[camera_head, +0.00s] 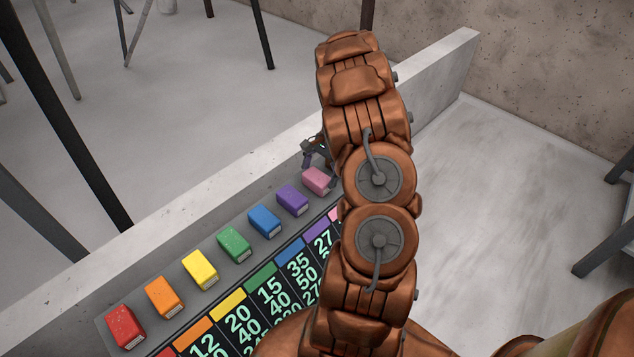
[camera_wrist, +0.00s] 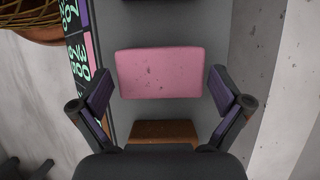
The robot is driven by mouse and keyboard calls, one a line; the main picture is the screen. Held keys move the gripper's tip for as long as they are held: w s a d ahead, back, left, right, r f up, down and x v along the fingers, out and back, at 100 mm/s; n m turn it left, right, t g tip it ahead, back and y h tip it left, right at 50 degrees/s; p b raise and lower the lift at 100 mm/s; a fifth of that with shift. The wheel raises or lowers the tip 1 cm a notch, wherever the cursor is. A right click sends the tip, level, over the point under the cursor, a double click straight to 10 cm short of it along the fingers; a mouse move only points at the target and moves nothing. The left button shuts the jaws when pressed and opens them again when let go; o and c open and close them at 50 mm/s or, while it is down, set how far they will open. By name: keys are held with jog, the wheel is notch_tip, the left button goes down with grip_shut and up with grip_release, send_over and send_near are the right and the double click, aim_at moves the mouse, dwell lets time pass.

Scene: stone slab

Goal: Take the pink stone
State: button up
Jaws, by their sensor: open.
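In the wrist view the pink stone (camera_wrist: 160,72) lies crosswise, centred ahead of my gripper (camera_wrist: 159,88). My gripper's two dark fingers are spread open, one toward each short end of the stone, with a gap visible on both sides. Nothing is held. In the head view my gripper (camera_head: 316,152) is a small part beside the pink stone, mostly hidden by my copper arm.
Purple (camera_head: 292,200), blue (camera_head: 264,221), green (camera_head: 234,244), yellow (camera_head: 199,270), orange (camera_head: 163,297) and red (camera_head: 126,327) stones line the slab. A brown stone (camera_wrist: 163,132) lies close to the pink one. A number board (camera_head: 240,325) runs alongside; a raised concrete ledge (camera_head: 190,213) stands behind.

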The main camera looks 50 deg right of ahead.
jog(key=shift+x, duration=0.8)
jog(key=c, duration=1.1)
